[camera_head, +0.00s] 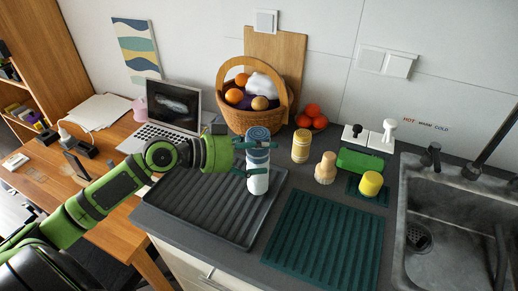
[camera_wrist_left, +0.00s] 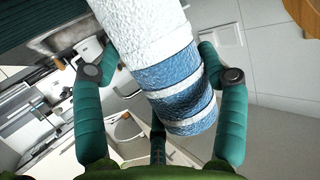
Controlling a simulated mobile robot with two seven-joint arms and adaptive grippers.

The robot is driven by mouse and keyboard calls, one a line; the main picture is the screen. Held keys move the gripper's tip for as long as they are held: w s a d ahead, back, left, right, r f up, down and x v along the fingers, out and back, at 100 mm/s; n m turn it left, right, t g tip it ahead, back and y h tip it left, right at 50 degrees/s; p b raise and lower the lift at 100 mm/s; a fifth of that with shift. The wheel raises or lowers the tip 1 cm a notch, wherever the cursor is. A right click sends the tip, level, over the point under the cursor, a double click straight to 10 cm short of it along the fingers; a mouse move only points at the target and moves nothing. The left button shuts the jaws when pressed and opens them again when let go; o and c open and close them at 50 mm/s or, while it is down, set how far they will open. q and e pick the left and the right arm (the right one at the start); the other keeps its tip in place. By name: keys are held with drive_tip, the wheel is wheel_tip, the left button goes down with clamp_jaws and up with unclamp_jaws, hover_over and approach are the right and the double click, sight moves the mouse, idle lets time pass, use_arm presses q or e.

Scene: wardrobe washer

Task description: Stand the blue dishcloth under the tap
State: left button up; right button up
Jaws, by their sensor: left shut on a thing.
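The blue dishcloth (camera_head: 258,160) is a rolled blue and white striped cylinder, upright over the dark ribbed tray on the counter. My left gripper (camera_head: 250,158) is shut on it near its upper half. In the left wrist view the roll (camera_wrist_left: 165,75) lies between the green fingers (camera_wrist_left: 160,110). I cannot tell whether its lower end touches the tray. The dark tap (camera_head: 497,135) rises at the right behind the grey sink (camera_head: 440,200), well to the right of the cloth. My right gripper is not in view.
The ribbed tray (camera_head: 200,208) and a green drying mat (camera_head: 325,240) lie on the counter. A yellow roll (camera_head: 301,146), a beige brush (camera_head: 326,168), a yellow-topped item (camera_head: 371,183) and a green sponge box (camera_head: 360,162) stand between cloth and sink. A fruit basket (camera_head: 250,118) is behind.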

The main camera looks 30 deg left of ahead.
use_arm(q)
drive_tip(key=shift+f+b, duration=0.35)
drive_tip(key=shift+f, duration=0.05)
drive_tip(key=o, duration=1.2)
